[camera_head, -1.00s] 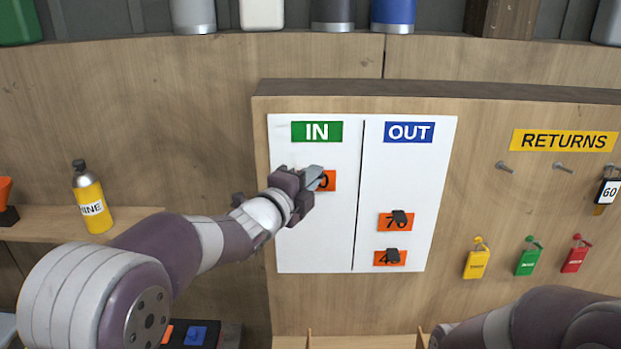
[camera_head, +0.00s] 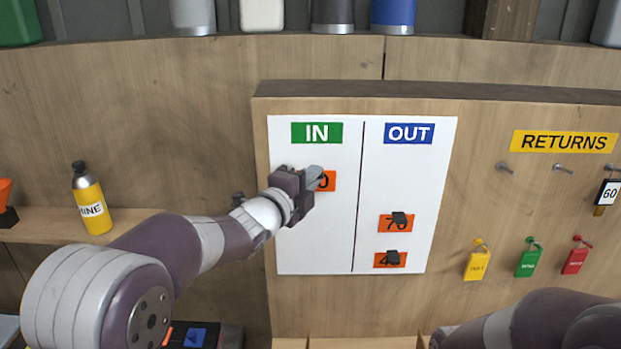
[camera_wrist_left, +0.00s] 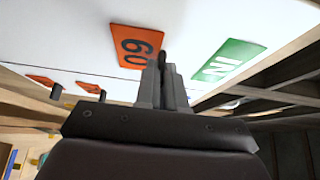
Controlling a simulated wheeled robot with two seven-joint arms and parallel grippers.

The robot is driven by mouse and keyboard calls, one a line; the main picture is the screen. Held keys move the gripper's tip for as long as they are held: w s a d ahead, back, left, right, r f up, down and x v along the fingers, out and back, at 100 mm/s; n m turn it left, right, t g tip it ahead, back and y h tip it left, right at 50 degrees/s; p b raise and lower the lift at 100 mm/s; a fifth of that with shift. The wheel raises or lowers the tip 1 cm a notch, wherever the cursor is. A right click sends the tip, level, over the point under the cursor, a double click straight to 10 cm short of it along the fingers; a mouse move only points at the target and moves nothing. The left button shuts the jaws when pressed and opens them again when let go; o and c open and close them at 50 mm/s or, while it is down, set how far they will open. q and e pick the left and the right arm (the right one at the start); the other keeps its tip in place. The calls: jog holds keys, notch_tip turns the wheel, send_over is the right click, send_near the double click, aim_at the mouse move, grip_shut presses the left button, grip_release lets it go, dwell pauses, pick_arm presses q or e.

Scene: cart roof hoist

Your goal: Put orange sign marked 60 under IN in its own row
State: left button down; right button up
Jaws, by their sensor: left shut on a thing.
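The orange sign marked 60 (camera_head: 328,182) is against the white board (camera_head: 320,250) in the IN column, below the green IN label (camera_head: 317,132). It also shows in the left wrist view (camera_wrist_left: 132,43), flat or nearly flat to the board. My left gripper (camera_head: 314,179) is shut on it and hides its left part in the head view. Whether the sign touches the board I cannot tell. In the OUT column, under the blue OUT label (camera_head: 409,132), hang two more orange signs, one marked 70 (camera_head: 387,223) and a lower one (camera_head: 382,260) partly hidden by its knob. My right gripper is not in view.
A RETURNS label (camera_head: 565,141) sits above hooks on the right; a tag marked 60 (camera_head: 609,192) hangs there. Yellow, green and red padlock-like tags (camera_head: 527,262) hang below. A yellow bottle (camera_head: 92,205) stands on a left shelf. The lower IN column is bare.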

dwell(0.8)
pick_arm(q)
jog(key=shift+r, duration=0.1)
jog(key=c, duration=0.7)
grip_release()
jog(key=shift+w, duration=0.1)
jog(key=shift+b, duration=0.3)
jog(key=s+b, duration=0.5)
jog(key=s, duration=0.2)
jog(key=shift+s, duration=0.1)
